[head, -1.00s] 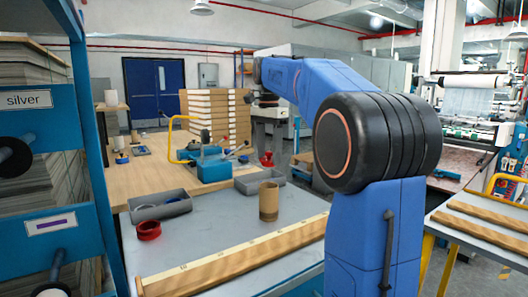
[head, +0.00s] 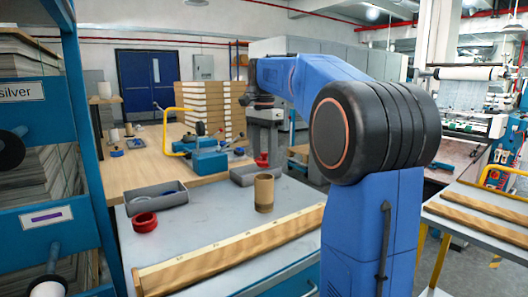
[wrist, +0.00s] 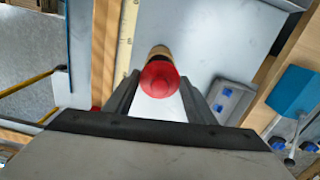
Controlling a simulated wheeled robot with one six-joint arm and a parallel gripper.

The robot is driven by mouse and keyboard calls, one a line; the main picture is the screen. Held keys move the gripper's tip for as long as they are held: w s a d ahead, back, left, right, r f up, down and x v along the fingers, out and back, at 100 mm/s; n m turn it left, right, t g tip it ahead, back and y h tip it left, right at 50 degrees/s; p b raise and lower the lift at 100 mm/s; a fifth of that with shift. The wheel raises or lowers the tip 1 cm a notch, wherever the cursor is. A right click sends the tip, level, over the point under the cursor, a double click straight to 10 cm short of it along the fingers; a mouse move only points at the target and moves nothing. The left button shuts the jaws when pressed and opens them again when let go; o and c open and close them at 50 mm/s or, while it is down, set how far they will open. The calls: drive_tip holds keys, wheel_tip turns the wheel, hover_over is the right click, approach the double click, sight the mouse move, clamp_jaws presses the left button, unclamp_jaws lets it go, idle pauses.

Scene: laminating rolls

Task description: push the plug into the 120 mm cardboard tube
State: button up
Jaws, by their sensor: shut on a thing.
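The cardboard tube (head: 264,194) stands upright on the grey bench, with its open end up. The red plug (wrist: 160,80) is between the fingertips of my gripper (wrist: 161,86), which is shut on it. In the head view the plug (head: 262,160) hangs below my gripper, above and apart from the tube in the picture. In the wrist view the plug covers most of the tube, whose brown side (wrist: 160,52) shows just beyond it. Whether the plug is centred over the bore cannot be told.
A wooden rule (head: 230,248) lies along the bench front. A red ring (head: 144,222) and a grey bin (head: 157,197) stand left of the tube, another bin (head: 255,175) behind it. A blue device (head: 208,162) sits on the wooden table.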

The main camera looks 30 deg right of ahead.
drive_tip(key=shift+s+f, duration=0.1)
drive_tip(key=shift+f, duration=2.5)
drive_tip(key=shift+f, duration=0.35)
drive_tip(key=o, duration=1)
drive_tip(key=shift+o, duration=0.5)
drive_tip(key=shift+r, duration=0.6)
wheel_tip(320, 180, up, 17)
drive_tip(key=shift+r, duration=0.15)
drive_tip(key=shift+s, duration=0.2)
